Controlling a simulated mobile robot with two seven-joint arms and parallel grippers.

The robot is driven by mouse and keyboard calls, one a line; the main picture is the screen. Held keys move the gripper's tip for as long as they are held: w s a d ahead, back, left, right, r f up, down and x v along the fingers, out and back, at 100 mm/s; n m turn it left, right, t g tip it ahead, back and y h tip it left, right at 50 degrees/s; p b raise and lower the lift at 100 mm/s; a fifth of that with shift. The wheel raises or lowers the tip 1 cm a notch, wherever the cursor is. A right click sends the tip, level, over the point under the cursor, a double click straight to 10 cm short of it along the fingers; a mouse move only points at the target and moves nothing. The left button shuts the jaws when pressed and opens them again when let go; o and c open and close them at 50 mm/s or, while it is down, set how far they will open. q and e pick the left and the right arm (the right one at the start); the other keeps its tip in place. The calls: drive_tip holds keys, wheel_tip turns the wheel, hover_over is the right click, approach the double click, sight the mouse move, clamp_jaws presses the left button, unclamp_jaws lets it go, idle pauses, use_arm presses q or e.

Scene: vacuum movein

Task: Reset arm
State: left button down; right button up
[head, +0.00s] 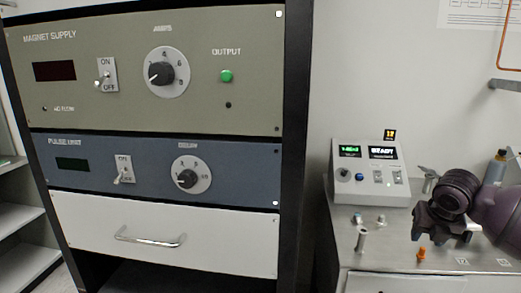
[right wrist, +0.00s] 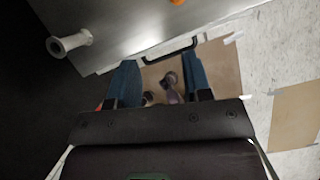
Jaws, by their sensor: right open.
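My right gripper (head: 440,238) shows at the right of the head view, at the end of a dark purple arm. It hangs in front of the metal bench (head: 385,250) with nothing visible in it. In the right wrist view its two blue fingers (right wrist: 160,80) stand apart with a gap between them. Past the fingers are the bench's front edge, a dark handle and the floor. My left gripper is in neither view.
A rack at left holds the magnet supply panel (head: 125,95), a blue pulse panel (head: 225,170) and a white drawer (head: 90,232). A control box (head: 370,172), a metal spool (head: 361,241), an orange piece (head: 421,254) and a bottle (head: 496,168) stand on the bench.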

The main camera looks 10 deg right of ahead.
drive_tip(key=s+a+f+m+g+y, duration=0.1)
drive_tip(key=s+a+f+m, duration=0.55)
drive_tip(key=f, duration=0.35)
drive_tip(key=s+a+f+m+y, duration=0.1)
drive_tip(key=s+a+f+m, duration=0.4)
drive_tip(key=s+a+f, duration=0.3)
drive_tip(key=s+a+f+m, duration=0.1)
drive_tip(key=s+a+m, duration=0.2)
drive_tip(key=s+m, duration=0.6)
drive_tip(key=s+a+f+m, duration=0.1)
drive_tip(key=s+a+m, duration=0.2)
drive_tip(key=s+m, duration=0.55)
drive_tip(key=w+f+t, duration=0.8)
drive_tip(key=f, duration=0.1)
drive_tip(key=shift+w, duration=0.4)
